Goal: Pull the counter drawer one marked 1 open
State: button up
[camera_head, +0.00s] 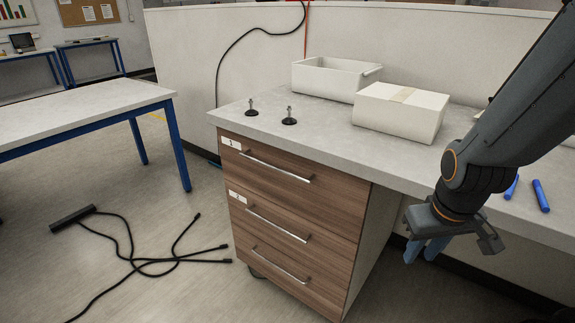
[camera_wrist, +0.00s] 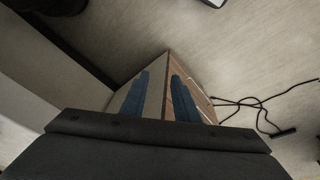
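The counter drawer marked 1 (camera_head: 258,177) is the top wood-fronted drawer of the cabinet under the counter. It is closed, flush with the drawers below. A white label (camera_head: 231,143) is at its upper left, and a slim silver bar handle (camera_head: 275,166) runs across it. My gripper (camera_head: 421,255) hangs in front of the counter's edge, to the right of the cabinet, apart from the handle. Its blue fingers point down, spread and empty. In the wrist view the gripper (camera_wrist: 157,82) has a gap between its fingers, with the cabinet's wood front (camera_wrist: 187,74) beyond; the handle cannot be made out there.
Two more closed drawers, marked 2 (camera_head: 265,221) and lower (camera_head: 290,268), sit below. The counter (camera_head: 330,138) holds an open white bin (camera_head: 325,80), a closed box (camera_head: 400,112), two small black-footed parts and blue pens (camera_head: 540,196). Black cables (camera_head: 130,258) lie on the floor at left.

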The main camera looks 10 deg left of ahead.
jog(key=w+a+n+t+y, duration=0.2)
jog(key=w+a+n, duration=0.3)
jog(key=a, duration=0.3)
jog(key=w+a+n+t+y, duration=0.2)
jog(key=w+a+n+t, duration=0.1)
jog(key=w+a+n, duration=0.2)
jog(key=w+a+n+t+y, duration=0.2)
jog(key=w+a+n, duration=0.3)
jog(key=w+a, duration=0.4)
jog(key=shift+a+f+t+y, duration=0.15)
jog(key=shift+a+t+y, duration=0.25)
jog(key=shift+a, duration=1.45)
jog(key=n+t+y+b, duration=0.2)
jog(key=n+y+b, duration=0.3)
jog(key=n+b, duration=0.1)
send_near(273, 168)
jog(key=x, duration=0.3)
jog(key=shift+x, duration=3.8)
jog(key=shift+w+d+f, duration=0.1)
jog(key=shift+f, duration=0.05)
jog(key=shift+c, duration=0.4)
grip_shut()
